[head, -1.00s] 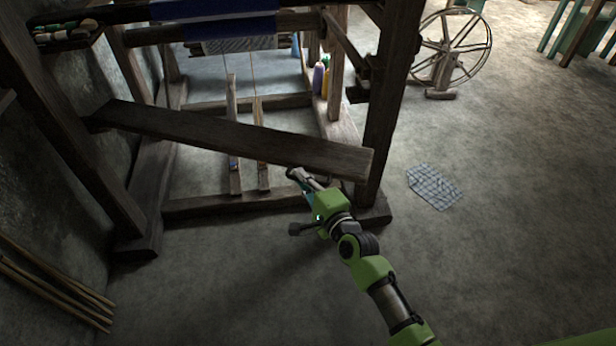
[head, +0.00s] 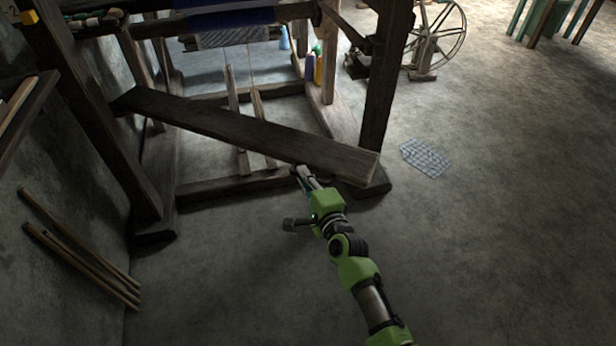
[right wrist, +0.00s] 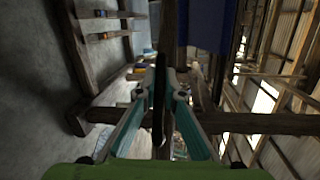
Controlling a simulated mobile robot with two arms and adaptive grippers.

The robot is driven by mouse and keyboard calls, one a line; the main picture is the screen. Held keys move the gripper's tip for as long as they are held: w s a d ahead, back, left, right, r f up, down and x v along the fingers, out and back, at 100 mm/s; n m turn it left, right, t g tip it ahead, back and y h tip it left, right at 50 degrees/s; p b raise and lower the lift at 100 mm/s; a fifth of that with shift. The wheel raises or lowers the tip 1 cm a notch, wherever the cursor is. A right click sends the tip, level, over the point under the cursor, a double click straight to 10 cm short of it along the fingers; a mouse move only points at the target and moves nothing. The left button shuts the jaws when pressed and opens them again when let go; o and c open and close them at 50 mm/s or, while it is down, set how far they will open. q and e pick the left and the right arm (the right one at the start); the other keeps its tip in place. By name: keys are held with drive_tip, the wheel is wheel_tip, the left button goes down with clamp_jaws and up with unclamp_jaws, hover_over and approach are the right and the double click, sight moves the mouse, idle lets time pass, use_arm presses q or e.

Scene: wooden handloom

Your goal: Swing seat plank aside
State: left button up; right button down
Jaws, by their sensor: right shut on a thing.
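The seat plank (head: 240,129) is a long dark wooden board slanting across the front of the loom in the head view, its left end at the left post and its right end near the right front post. My right gripper (head: 301,172) is shut on the plank's near edge, towards its right end. In the right wrist view the plank (right wrist: 159,100) shows edge-on as a dark strip between the teal fingers of my right gripper (right wrist: 158,85). My left gripper is not in view.
The loom's right front post (head: 386,90) stands just behind the plank's right end. Wooden poles (head: 85,260) lean at the left wall. A checked cloth (head: 425,158) lies on the floor at right. A spinning wheel (head: 437,40) stands at the back right. The near floor is clear.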

drive_tip(key=c, duration=2.1)
unclamp_jaws()
drive_tip(key=shift+c, duration=0.2)
drive_tip(key=v, duration=1.2)
